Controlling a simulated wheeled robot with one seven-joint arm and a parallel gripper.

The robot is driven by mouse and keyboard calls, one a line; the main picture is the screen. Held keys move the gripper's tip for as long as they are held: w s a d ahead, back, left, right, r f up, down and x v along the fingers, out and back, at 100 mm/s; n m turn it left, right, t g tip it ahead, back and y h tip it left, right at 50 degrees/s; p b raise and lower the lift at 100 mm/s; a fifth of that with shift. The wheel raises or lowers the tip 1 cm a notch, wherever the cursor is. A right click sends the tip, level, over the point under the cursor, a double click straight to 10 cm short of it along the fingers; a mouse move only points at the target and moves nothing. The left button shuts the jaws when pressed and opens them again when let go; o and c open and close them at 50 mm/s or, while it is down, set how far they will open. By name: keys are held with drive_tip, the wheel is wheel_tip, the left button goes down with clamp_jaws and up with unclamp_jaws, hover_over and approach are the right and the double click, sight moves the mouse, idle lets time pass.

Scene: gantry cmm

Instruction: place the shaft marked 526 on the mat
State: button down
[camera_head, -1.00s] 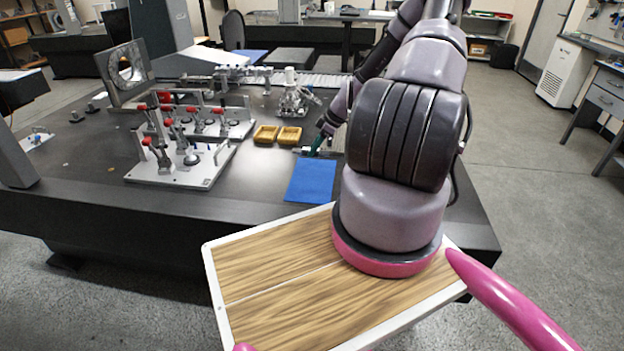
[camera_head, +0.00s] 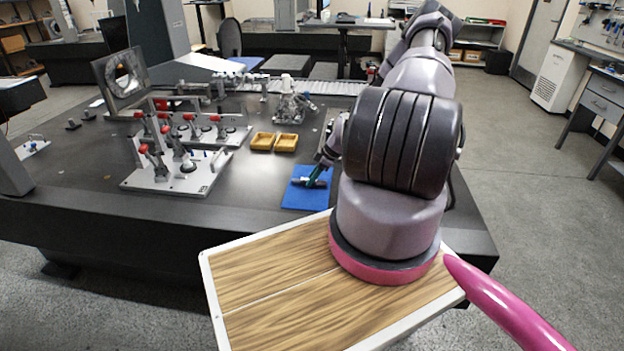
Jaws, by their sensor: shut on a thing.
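The blue mat (camera_head: 298,200) lies flat on the dark table near its front edge. My gripper (camera_head: 313,180) is over the far half of the mat, reaching in from the right. It is shut on a small dark shaft (camera_head: 301,182), which lies crosswise at the fingertips. I cannot tell whether the shaft touches the mat or is just above it. The marking on it is too small to read.
White fixture plates with red-handled clamps (camera_head: 178,172) stand to the left. A small metal fixture (camera_head: 290,108) is farther back. The table (camera_head: 245,185) is bare between the clamps and the mat.

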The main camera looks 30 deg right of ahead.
drive_tip(key=c, duration=0.5)
unclamp_jaws()
drive_tip(key=shift+f, duration=0.1)
